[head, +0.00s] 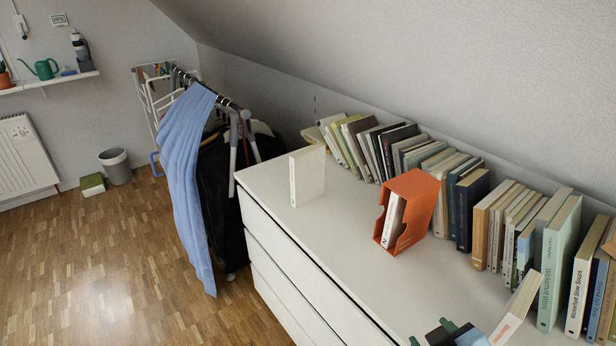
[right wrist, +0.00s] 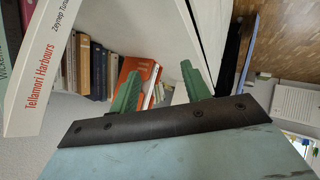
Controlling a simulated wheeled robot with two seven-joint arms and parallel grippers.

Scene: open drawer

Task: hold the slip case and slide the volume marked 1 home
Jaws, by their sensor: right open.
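The orange slip case (head: 412,208) stands on the white dresser top, its open side facing left, with a pale volume (head: 393,220) inside. Another pale volume (head: 307,176) stands upright alone, left of the case and apart from it. My right gripper (head: 430,333) is at the bottom of the head view, open and empty, nearer the front than the case. In the right wrist view its green fingers (right wrist: 163,87) are spread, with the slip case (right wrist: 128,68) beyond them, partly hidden. My left gripper is not in view.
A row of books (head: 455,195) lines the back of the dresser (head: 345,255). A white book, Tellamori Harbours (head: 516,308), is tilted close beside my right gripper. Dresser top between lone volume and case is clear. A clothes rack with a blue garment (head: 185,170) stands left.

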